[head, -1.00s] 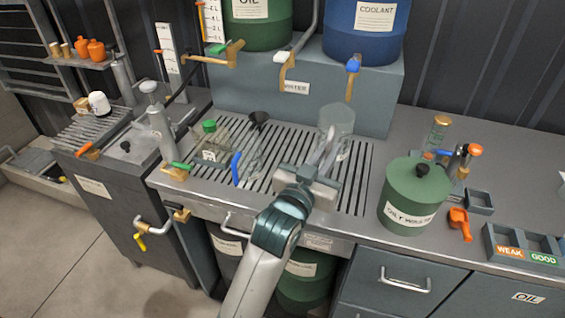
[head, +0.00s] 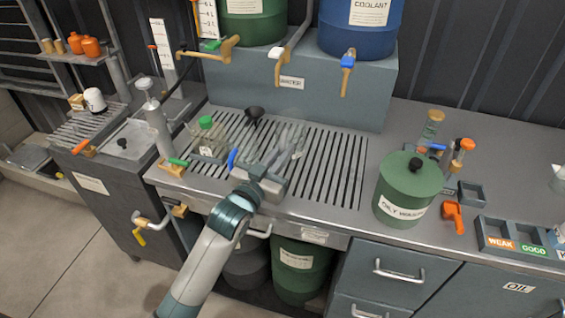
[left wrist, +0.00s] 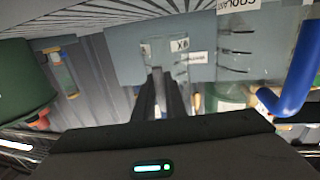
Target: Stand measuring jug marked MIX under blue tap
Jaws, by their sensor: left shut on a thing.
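My left gripper (head: 275,170) is over the slotted drain grate and shut on a clear measuring jug (head: 292,138). The jug looks upright; I cannot tell whether its base touches the grate. In the left wrist view, a label reading MIX (left wrist: 180,45) shows upside down beyond the fingers (left wrist: 160,95). The blue tap (head: 347,64) hangs below the blue COOLANT drum (head: 360,28), to the right of and behind the jug. My right gripper is not in view.
A blue handle (head: 233,158), a green-capped clear bottle (head: 208,138) and a black funnel (head: 254,114) are left of the jug. A green OILY WASTE can (head: 410,185) stands right of the grate (head: 335,180). The grate's right part is clear.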

